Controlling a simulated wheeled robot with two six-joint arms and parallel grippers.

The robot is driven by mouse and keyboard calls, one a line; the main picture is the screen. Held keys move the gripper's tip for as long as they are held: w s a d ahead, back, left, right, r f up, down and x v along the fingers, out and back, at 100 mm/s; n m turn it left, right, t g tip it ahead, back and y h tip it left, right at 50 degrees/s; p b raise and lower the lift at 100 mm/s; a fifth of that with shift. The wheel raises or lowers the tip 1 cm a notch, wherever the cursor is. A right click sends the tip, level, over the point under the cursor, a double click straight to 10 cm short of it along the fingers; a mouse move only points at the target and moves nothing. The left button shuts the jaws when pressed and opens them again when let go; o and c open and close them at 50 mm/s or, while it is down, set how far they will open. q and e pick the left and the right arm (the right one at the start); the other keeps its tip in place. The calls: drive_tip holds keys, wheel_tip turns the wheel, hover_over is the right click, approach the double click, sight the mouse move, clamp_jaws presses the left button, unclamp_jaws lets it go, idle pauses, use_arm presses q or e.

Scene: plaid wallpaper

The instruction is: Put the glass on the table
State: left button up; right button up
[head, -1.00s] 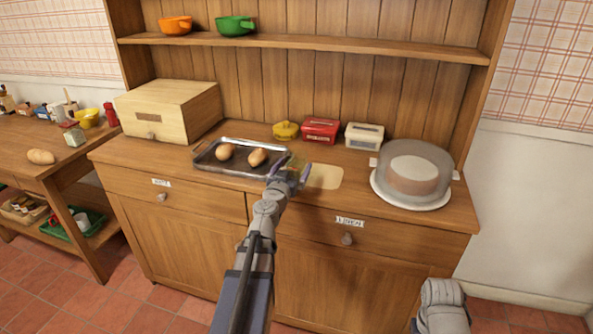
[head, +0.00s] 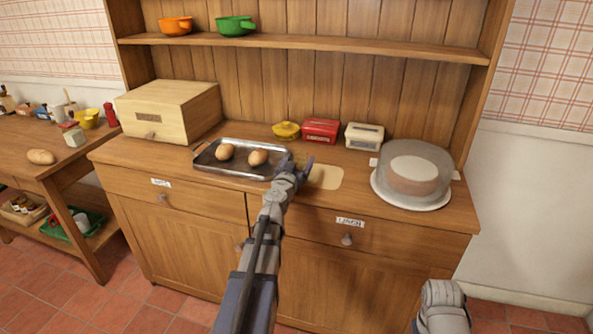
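My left gripper (head: 296,163) is over the wooden cabinet top (head: 225,196), beside the right end of a metal tray (head: 205,160). Its fingertips are small and dark here, and I cannot tell whether they are open or hold anything. I cannot make out a glass with certainty in the head view. A wooden side table (head: 22,138) stands at the left. My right arm shows only partly at the bottom right, and its gripper is out of view.
A covered cake stand (head: 412,175) is at the right. A yellow pot (head: 286,130), red box (head: 320,131) and cream box (head: 364,136) stand behind. A bread box (head: 168,110) is at the left. A pale board (head: 326,177) lies bare.

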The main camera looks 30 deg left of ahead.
sight(299, 155)
use_arm(q)
drive_tip(key=c, duration=1.1)
drive_tip(key=shift+r, duration=0.1)
wheel_tip(299, 155, up, 18)
drive_tip(key=p, duration=1.8)
